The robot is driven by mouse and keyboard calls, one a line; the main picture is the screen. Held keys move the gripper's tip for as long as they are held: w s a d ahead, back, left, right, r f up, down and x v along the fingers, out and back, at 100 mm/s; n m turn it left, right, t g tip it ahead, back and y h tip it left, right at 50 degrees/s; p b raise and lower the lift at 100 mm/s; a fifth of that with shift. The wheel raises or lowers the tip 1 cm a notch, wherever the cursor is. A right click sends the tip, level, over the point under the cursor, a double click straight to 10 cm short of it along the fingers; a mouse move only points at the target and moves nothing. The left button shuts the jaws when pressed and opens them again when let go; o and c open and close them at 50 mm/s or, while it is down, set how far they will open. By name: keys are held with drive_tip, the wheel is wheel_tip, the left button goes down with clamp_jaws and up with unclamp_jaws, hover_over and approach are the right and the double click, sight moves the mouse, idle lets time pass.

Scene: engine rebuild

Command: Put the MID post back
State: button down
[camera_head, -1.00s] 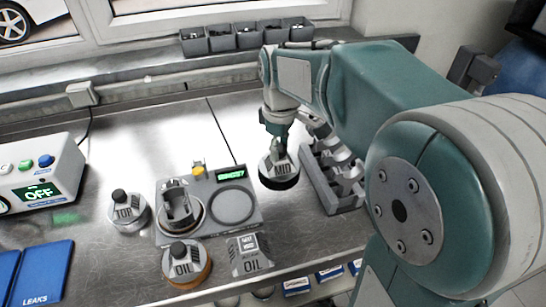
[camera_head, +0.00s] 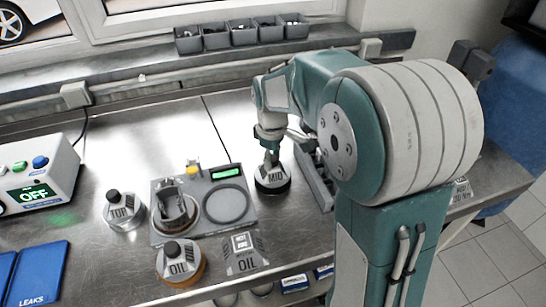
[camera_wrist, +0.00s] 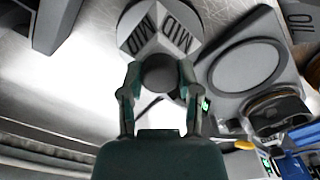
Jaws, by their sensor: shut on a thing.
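The MID post (camera_head: 273,181), a grey cone with a dark base and MID lettering, stands upright to the right of the grey fixture plate (camera_head: 215,230). My gripper (camera_head: 270,155) is over it from above. In the wrist view my gripper (camera_wrist: 160,82) is shut on the round dark knob of the MID post (camera_wrist: 163,32), with one finger on each side. I cannot tell whether the dark base touches the bench or is just above it. The plate has an empty round outline on its right and a small green display.
The TOP post (camera_head: 121,212) and OIL post (camera_head: 181,262) stand left and front of the plate. A piston (camera_head: 176,208) sits on the plate. A grey OIL sign block (camera_head: 243,253) is in front. A dark grey rack (camera_head: 315,180) stands close right of the MID post. Bench behind is clear.

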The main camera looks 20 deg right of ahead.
drive_tip(key=shift+c, duration=1.8)
unclamp_jaws()
drive_tip(key=shift+a, duration=0.35)
drive_tip(key=shift+o, duration=0.3)
drive_tip(key=shift+a, duration=0.35)
drive_tip(key=shift+d, duration=0.45)
drive_tip(key=shift+d+r, duration=0.1)
drive_tip(key=shift+r, duration=0.2)
wheel_tip(320, 180, up, 10)
drive_tip(key=r, duration=0.1)
drive_tip(key=s+m+t, duration=0.5)
drive_tip(key=s+m, duration=0.4)
drive_tip(key=s, duration=1.2)
drive_tip(key=shift+f+t, duration=0.3)
drive_tip(key=shift+f, duration=0.1)
